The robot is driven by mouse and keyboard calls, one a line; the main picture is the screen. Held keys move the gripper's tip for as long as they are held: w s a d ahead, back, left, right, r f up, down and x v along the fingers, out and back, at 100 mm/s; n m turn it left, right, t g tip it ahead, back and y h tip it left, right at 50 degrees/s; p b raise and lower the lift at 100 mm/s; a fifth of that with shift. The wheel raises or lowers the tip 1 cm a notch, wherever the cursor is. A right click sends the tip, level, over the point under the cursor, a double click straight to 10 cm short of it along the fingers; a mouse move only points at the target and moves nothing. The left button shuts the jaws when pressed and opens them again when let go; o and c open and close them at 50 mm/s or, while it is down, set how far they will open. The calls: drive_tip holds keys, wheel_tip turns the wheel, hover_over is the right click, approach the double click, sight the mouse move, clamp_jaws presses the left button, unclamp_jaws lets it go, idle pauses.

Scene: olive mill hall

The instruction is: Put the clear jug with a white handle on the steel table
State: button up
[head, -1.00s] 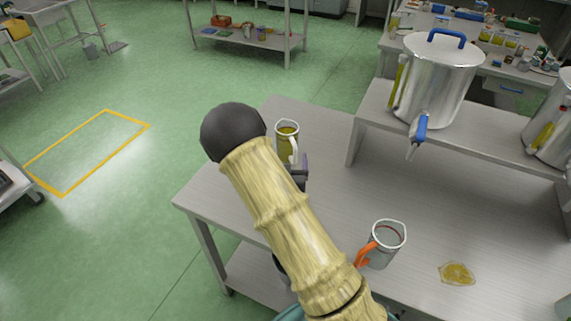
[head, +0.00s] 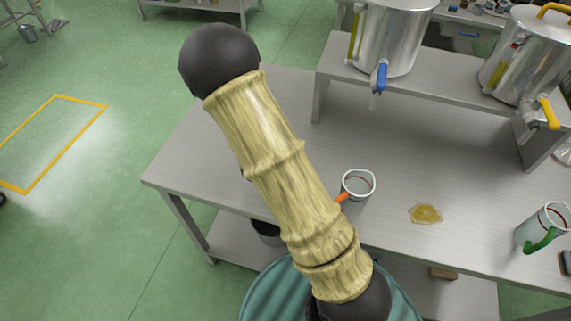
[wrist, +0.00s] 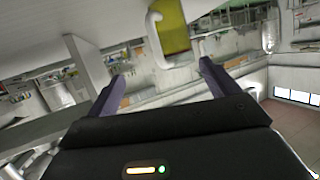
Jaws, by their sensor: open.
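The jug with a white handle (wrist: 173,30) shows at the top of the wrist view, cut off by the frame edge, with yellow-green oil in it. In the head view my arm hides it. My gripper (wrist: 161,74) is open, its two fingers apart, and the handle lies in line with the gap between them. I cannot tell whether any finger touches it. In the head view the gripper is hidden behind my arm. The steel table (head: 400,140) spans the middle and right; whether the jug rests on it is hidden now.
A jug with an orange handle (head: 359,187) stands near my arm, a green-handled jug (head: 545,224) at the right. A yellow oil puddle (head: 426,214) lies between them. Steel pots with a blue tap (head: 395,40) and yellow tap (head: 528,60) stand on a raised shelf (head: 450,80).

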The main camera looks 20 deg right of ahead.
drive_tip(key=s+d+r+n+g+y, duration=0.1)
drive_tip(key=s+r+g, duration=0.2)
drive_tip(key=s, duration=0.8)
drive_tip(key=s+r+n+g+y, duration=0.2)
drive_tip(key=s+r+g, duration=0.1)
drive_tip(key=s+g, duration=0.5)
drive_tip(key=s, duration=0.3)
drive_tip(key=shift+s+d+n, duration=0.2)
drive_tip(key=shift+d+n, duration=0.1)
drive_tip(key=shift+d, duration=0.05)
drive_tip(key=shift+r, duration=0.1)
